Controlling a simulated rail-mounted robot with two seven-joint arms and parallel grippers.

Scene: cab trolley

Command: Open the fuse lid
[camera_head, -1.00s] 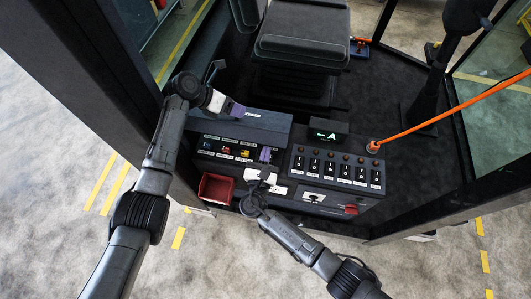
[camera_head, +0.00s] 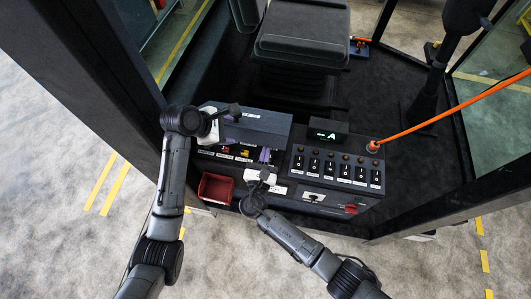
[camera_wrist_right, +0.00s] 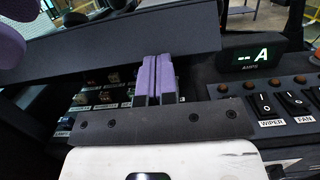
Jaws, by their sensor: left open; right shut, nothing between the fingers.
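The fuse lid (camera_head: 262,124) is a dark panel, raised at a tilt over the fuse box, with coloured fuses (camera_head: 243,153) visible below its front edge. In the right wrist view the lid (camera_wrist_right: 130,52) crosses above the fuse rows (camera_wrist_right: 115,77). My left gripper (camera_head: 233,114) is open at the lid's left part; its purple fingers partly show in the right wrist view, upper left. Whether it touches the lid I cannot tell. My right gripper (camera_head: 265,155) is shut and empty, its purple fingertips (camera_wrist_right: 157,62) close to the lid's lower edge; contact is unclear.
A switch panel (camera_head: 338,167) with a small display (camera_head: 326,134) stands right of the fuse box. A red bin (camera_head: 216,187) is at the front left. A seat (camera_head: 302,45) is behind.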

